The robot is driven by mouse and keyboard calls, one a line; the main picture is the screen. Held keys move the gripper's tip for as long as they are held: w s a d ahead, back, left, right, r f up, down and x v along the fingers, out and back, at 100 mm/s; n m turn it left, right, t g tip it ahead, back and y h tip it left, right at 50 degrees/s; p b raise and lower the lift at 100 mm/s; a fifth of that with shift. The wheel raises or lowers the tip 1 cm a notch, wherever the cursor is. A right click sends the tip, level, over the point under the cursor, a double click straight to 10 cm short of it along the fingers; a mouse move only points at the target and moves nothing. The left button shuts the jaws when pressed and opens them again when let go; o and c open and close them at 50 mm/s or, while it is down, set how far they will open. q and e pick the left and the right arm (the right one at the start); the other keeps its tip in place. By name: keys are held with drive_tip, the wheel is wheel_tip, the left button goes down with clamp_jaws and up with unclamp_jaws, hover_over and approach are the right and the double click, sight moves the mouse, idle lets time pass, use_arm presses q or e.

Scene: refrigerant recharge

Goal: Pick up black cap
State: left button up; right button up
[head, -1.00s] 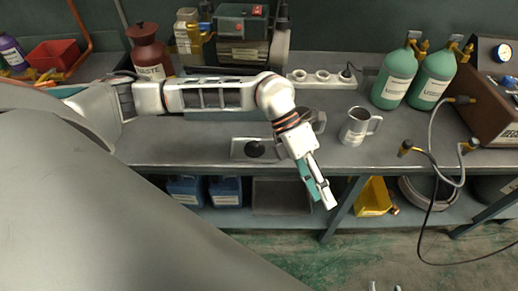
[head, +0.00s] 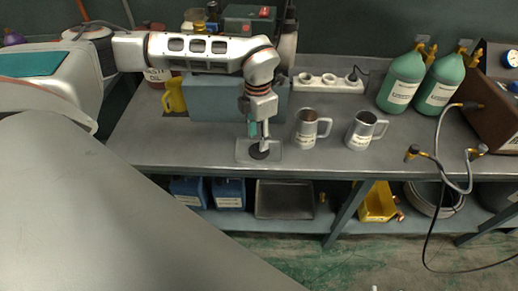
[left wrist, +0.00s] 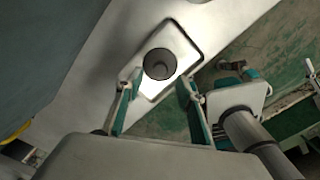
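The black cap (head: 259,151) sits on a small flat grey plate (head: 242,154) near the bench's front edge. My left gripper (head: 261,138) points down right above the cap, and its fingers partly cover it. In the left wrist view the round dark cap (left wrist: 159,64) lies just beyond and between the tips of the open left gripper (left wrist: 159,82). The fingers are apart with a gap on both sides of the cap. Only a pale speck shows at the head view's bottom edge, so my right gripper's state is unclear.
Two metal mugs (head: 307,129) and (head: 362,131) stand right of the plate. A blue-grey box (head: 210,100) and a yellow jug (head: 174,95) stand behind. Green bottles (head: 402,80), a power strip (head: 328,83) and hoses (head: 440,165) are farther right. The bench left of the plate is clear.

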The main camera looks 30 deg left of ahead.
sight(258, 145)
use_arm(q)
wheel_tip(258, 145, down, 3)
drive_tip(key=shift+w+f, duration=0.1)
drive_tip(key=shift+f, duration=0.05)
clamp_jaws()
